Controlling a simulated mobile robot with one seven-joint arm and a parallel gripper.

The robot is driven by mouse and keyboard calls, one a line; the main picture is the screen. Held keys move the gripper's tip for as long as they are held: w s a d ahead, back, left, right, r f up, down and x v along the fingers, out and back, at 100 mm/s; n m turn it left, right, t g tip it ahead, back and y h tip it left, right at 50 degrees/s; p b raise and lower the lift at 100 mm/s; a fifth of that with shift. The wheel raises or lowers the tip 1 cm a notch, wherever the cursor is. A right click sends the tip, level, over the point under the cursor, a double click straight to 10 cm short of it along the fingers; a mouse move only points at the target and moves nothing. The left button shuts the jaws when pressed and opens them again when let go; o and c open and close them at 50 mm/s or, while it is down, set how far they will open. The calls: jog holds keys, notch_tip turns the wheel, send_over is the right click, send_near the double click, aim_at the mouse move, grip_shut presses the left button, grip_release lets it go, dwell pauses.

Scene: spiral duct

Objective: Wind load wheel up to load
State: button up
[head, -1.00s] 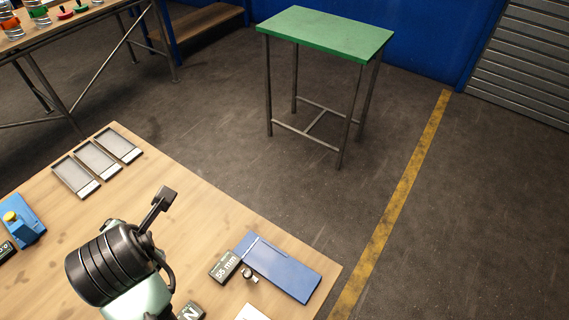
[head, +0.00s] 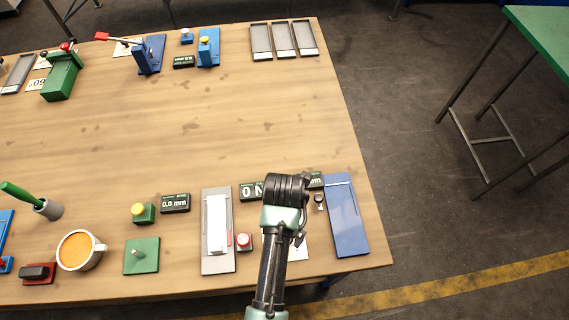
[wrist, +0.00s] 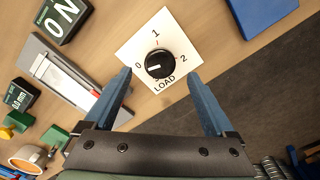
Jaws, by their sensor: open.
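The load wheel is a round black knob (wrist: 159,63) on a white plate (wrist: 139,48) marked 0, 1, 2 and LOAD. A short white mark on the knob faces left, near the 0 side. My gripper (wrist: 159,75) is open, its two blue fingers at the plate's lower edge, to the left and right of the knob. They hold nothing, and I cannot tell whether they touch the plate. In the head view my arm hides the knob and gripper; part of the white plate (head: 298,248) shows. A display reads 0 N (wrist: 62,18).
A long grey fixture with a white block (head: 216,225) and a red button (head: 243,242) stand left of the arm. A blue plate (head: 346,215) lies to the right near the table edge. An orange-filled cup (head: 80,250) stands farther left. The table's middle is clear.

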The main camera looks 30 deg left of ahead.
jog(key=shift+f, duration=2.05)
jog(key=c, duration=1.4)
